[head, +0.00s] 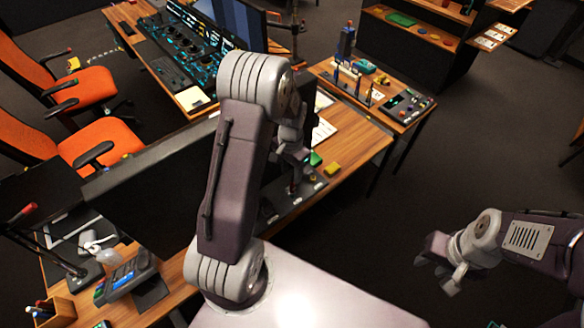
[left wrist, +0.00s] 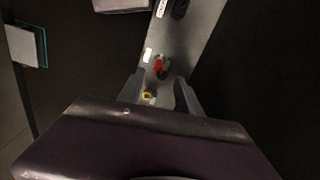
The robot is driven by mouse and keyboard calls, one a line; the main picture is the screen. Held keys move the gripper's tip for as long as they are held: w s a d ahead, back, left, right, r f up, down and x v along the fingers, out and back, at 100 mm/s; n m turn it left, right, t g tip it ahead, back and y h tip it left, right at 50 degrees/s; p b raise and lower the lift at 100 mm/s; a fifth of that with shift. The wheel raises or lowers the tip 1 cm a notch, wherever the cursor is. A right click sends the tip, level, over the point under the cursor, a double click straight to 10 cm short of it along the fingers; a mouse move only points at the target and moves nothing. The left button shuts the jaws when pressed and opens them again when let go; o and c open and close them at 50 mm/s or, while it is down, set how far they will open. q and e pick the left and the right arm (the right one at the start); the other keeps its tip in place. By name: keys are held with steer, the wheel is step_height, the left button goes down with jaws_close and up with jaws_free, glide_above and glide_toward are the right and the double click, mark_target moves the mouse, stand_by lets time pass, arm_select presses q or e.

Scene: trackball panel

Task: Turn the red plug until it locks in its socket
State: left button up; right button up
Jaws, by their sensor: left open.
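The red plug (left wrist: 159,67) shows in the left wrist view on a grey panel (left wrist: 188,50), just beyond my fingertips; its seating in the socket is too small to tell. A small yellow ring with a dark middle (left wrist: 148,95) lies nearer, between the fingers. My left gripper (left wrist: 159,92) is open around empty space, its fingers apart and not on the plug. In the head view my left gripper (head: 294,158) hangs over the dark panel (head: 284,202); the plug is not discernible there. My right gripper (head: 445,272) is off to the right, away from the panel.
A yellow block (head: 333,168) and a green piece (head: 315,158) lie by the panel on the wooden desk (head: 370,145). A black monitor (head: 150,185) stands left of my left arm. Floor to the right is clear.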

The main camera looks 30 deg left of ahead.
mark_target(293, 186)
arm_select(q)
steer(key=f, duration=0.3)
steer(key=shift+w+d+p, duration=0.15)
steer(key=shift+d+p, duration=0.15)
steer(key=shift+p, duration=0.1)
steer(key=f, duration=0.3)
steer(key=f+p, duration=0.1)
steer(key=f, duration=0.1)
steer(key=shift+a+f, duration=0.15)
steer(key=shift+a, duration=0.1)
steer(key=shift+f, duration=0.2)
steer(key=shift+d, duration=0.15)
